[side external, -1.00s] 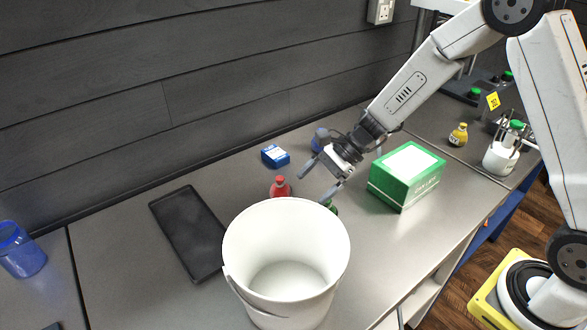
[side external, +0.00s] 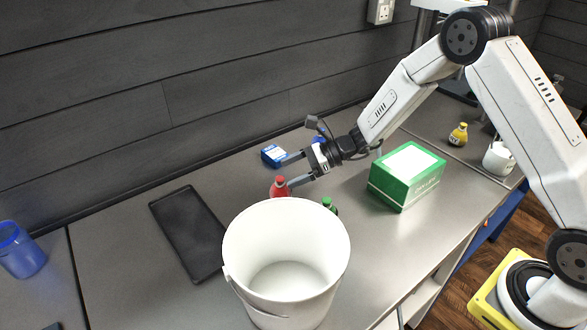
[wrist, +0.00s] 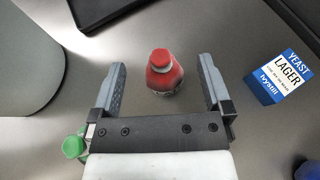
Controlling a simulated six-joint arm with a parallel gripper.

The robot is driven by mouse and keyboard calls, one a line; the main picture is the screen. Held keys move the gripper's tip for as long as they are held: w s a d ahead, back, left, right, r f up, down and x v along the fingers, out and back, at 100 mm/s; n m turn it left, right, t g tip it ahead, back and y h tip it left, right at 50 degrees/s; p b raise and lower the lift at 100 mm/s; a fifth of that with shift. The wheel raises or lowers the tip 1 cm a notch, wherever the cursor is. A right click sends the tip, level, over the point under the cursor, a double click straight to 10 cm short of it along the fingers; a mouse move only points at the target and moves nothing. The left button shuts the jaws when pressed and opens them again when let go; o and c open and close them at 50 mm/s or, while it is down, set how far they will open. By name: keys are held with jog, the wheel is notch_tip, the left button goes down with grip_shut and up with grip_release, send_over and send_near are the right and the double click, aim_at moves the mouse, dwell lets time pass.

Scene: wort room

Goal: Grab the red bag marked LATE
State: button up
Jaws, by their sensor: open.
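A small red bag (side external: 280,187) with a narrow red top stands on the grey bench, just behind the white bucket. In the wrist view the red bag (wrist: 163,76) lies between the two fingers, with a gap on each side. No LATE marking can be read on it. My gripper (side external: 287,172) is open and empty, reaching in from the right, with its fingertips close to the bag. In the wrist view my gripper (wrist: 161,66) has its fingers on either side of the bag, apart from it.
The white bucket (side external: 300,234) stands in front of the bag. A blue-and-white yeast box (wrist: 282,75) is close by. A green-capped item (side external: 328,204) stands by the bucket. A green box (side external: 407,177) is right, a black tray (side external: 190,232) left.

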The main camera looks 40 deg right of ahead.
aim_at(283, 191)
jog(key=shift+f, duration=0.75)
jog(key=shift+f, duration=1.7)
jog(key=shift+x, duration=1)
jog(key=shift+w+a+f, duration=0.2)
jog(key=shift+a+f, duration=0.1)
jog(key=shift+a, duration=0.1)
